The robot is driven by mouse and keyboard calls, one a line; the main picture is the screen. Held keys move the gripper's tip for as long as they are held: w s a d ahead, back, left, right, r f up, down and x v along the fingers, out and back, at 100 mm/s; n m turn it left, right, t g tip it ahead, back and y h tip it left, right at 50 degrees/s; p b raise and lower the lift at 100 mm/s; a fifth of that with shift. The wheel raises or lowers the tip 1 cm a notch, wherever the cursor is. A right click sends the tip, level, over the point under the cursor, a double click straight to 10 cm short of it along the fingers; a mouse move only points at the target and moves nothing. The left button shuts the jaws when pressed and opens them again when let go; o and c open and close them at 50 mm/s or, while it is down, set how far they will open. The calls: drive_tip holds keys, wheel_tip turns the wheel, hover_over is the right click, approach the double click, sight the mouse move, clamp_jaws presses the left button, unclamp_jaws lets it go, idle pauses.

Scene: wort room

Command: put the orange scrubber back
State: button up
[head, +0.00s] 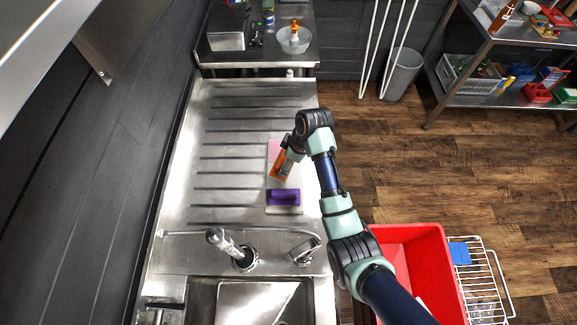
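The orange scrubber (279,172) is in the head view, right of the middle of the steel drainboard. It is turned at an angle and lies over or just above a pink flat piece (273,147). My gripper (287,164) comes in from the right and reaches the scrubber, its fingers overlapping it. The arm's wrist hides part of the spot, so I cannot tell whether the fingers are closed on the scrubber or whether it is lifted. A purple scrubber (284,196) lies nearer the sink, with a pale flat piece (284,210) at its near edge.
The ribbed drainboard (225,125) is clear to the left. A tap (232,246) and the sink (262,300) are at the near end. A red crate (437,270) and wire rack (487,288) stand right. A far counter holds a glass bowl (293,43).

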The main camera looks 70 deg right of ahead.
drive_tip(key=shift+f, duration=1.9)
drive_tip(key=shift+f, duration=0.5)
drive_tip(key=o, duration=1.2)
drive_tip(key=shift+r, duration=0.4)
drive_tip(key=p+v, duration=0.1)
drive_tip(key=v, duration=1.1)
